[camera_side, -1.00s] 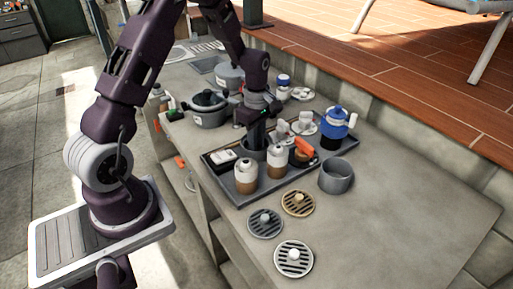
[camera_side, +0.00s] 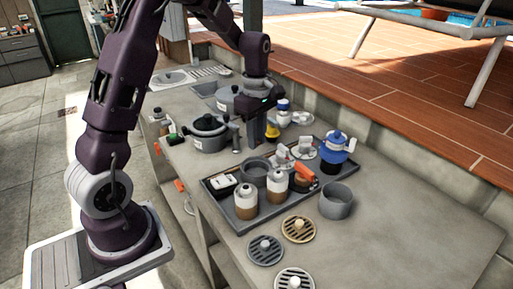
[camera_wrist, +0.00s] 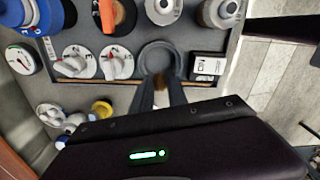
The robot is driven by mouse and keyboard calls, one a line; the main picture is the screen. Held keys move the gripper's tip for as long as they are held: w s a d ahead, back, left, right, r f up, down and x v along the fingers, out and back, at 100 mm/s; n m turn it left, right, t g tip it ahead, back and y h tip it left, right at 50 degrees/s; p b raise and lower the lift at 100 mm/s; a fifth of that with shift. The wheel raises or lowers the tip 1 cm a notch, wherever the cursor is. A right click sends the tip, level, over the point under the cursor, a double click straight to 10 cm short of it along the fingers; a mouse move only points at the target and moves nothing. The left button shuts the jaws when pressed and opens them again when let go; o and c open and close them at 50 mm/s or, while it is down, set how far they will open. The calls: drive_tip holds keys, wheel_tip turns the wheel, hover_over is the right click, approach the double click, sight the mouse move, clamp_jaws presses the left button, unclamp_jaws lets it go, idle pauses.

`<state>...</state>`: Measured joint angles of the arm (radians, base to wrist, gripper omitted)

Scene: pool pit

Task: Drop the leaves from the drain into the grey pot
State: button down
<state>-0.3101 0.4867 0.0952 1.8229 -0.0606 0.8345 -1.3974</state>
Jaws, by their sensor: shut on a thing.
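My gripper (camera_side: 252,147) is raised above the back of the tray, behind the open grey container (camera_side: 255,168) standing in it. In the wrist view my fingers (camera_wrist: 161,88) are shut on a small brown clump, seemingly the leaves (camera_wrist: 159,77). The clump shows against the near rim of that grey container (camera_wrist: 143,60). In the side view the clump is too small to make out. Another open grey pot (camera_side: 336,204) stands on the counter right of the tray. I cannot tell which of the two is the task's drain or grey pot.
The dark tray (camera_side: 224,205) holds bottles (camera_side: 246,202), an orange-handled item (camera_side: 305,170) and valves. A blue-topped device (camera_side: 337,148) stands at its right, a lidded pot (camera_side: 209,134) behind left. Round grates (camera_side: 298,229) lie in front. The counter's right front is clear.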

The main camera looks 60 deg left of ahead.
drive_tip(key=w+d+f+m, duration=0.2)
drive_tip(key=w+d, duration=0.3)
drive_tip(key=d, duration=0.5)
drive_tip(key=w+d+f+m, duration=0.1)
drive_tip(key=w+d+m, duration=0.3)
drive_tip(key=d, duration=0.7)
drive_tip(key=shift+w+d+f, duration=0.3)
drive_tip(key=shift+w+f, duration=0.1)
drive_tip(key=shift+f, duration=0.4)
idle(0.4)
drive_tip(key=c, duration=1.2)
unclamp_jaws()
drive_tip(key=shift+c, duration=0.2)
drive_tip(key=shift+r, duration=0.15)
